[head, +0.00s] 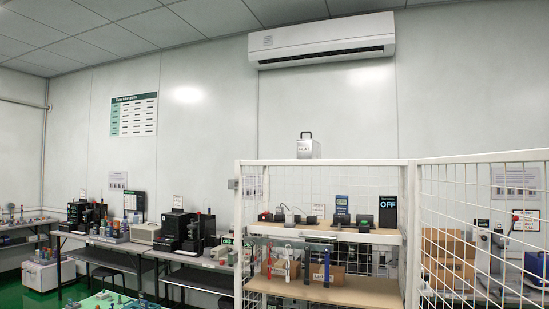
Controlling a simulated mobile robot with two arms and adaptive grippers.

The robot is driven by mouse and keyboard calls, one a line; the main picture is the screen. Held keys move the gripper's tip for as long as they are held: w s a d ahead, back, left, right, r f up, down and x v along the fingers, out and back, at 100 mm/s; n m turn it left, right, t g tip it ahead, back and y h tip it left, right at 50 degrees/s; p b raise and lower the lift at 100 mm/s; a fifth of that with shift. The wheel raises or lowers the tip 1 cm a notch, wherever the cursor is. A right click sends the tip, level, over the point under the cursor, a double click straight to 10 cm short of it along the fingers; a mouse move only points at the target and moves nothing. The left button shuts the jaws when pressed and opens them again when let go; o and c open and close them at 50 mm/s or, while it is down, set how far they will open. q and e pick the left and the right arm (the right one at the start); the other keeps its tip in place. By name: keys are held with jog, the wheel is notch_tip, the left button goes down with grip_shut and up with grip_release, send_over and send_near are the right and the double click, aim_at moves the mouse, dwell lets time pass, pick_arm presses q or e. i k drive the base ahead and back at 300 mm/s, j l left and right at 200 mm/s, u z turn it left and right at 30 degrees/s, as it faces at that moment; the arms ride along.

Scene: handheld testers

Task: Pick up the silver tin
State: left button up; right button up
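A small silver-grey box (308,149) with a dark handle stands on top of the white wire rack, at the middle of the head view. It has faint lettering on its front. I cannot tell whether it is the silver tin. No other clear silver tin shows. Neither of my grippers is in view.
The white wire rack (325,162) has shelves of dark devices and upright red and blue tools. Its mesh side (470,190) spreads to the right, with cardboard boxes (447,258) behind it. Benches with equipment (182,226) line the wall at left. Green floor shows at lower left.

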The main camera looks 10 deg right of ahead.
aim_at(307, 149)
jog(key=i+j, duration=0.2)
jog(key=i, duration=0.35)
jog(key=i+j, duration=0.2)
jog(key=i, duration=0.3)
jog(key=j+u, duration=0.05)
